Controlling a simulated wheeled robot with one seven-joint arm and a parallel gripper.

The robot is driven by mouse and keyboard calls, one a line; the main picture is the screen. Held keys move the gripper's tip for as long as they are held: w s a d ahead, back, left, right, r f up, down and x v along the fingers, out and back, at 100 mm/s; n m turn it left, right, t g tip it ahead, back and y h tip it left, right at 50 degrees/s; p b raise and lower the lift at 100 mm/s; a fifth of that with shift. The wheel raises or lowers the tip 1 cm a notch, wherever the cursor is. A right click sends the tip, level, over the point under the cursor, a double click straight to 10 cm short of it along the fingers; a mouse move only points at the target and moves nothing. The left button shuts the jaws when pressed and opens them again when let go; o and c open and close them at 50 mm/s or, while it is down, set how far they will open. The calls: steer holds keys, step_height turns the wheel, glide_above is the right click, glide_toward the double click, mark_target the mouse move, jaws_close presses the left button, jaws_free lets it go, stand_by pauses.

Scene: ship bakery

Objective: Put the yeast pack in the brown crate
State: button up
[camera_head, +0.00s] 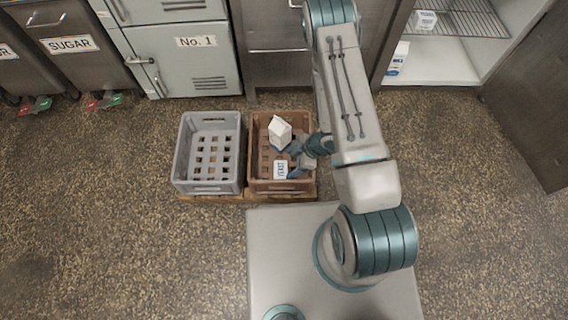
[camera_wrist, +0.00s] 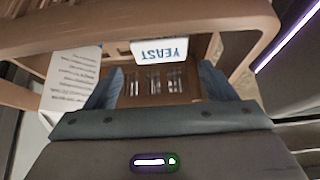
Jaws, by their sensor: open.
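The yeast pack (camera_head: 280,168), white with blue YEAST lettering, is inside the brown crate (camera_head: 252,150), near its front side. In the wrist view the pack (camera_wrist: 160,50) shows just beyond my fingertips with its lettering upside down, clear of both fingers. My gripper (camera_head: 291,161) reaches into the brown crate from the right. It is open and empty, its two blue fingers (camera_wrist: 160,85) spread wider than the pack. The crate's rim (camera_wrist: 140,22) crosses the top of the wrist view. Whether the pack touches the crate floor I cannot tell.
A white carton (camera_head: 279,132) stands in the brown crate behind the pack, and beside my finger in the wrist view (camera_wrist: 72,80). An empty grey crate (camera_head: 181,150) stands to the left on the same wooden base (camera_head: 225,199). Steel cabinets (camera_head: 180,55) line the back.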

steer(key=w+d+r+m+t+h+p, duration=0.15)
steer(key=w+d+r+m+h, duration=0.35)
steer(key=r, duration=0.8)
steer(key=w+d+r+m+t+h, duration=0.3)
steer(key=d+r, duration=0.4)
steer(key=r, duration=0.7)
steer(key=s+a+r+m+g, duration=0.1)
steer(key=s+r+m, duration=0.3)
steer(key=s+r, duration=0.4)
steer(key=s+a+r+m+g+y, duration=0.1)
steer(key=s+a+r+m+g, duration=0.1)
steer(key=s+r+m, duration=0.3)
steer(key=s+r, duration=0.4)
steer(key=s, duration=0.1)
steer(key=shift+s+a+r+g, duration=0.15)
steer(key=shift+a+r+g, duration=0.05)
steer(key=shift+a+g, duration=0.15)
steer(key=shift+d, duration=0.1)
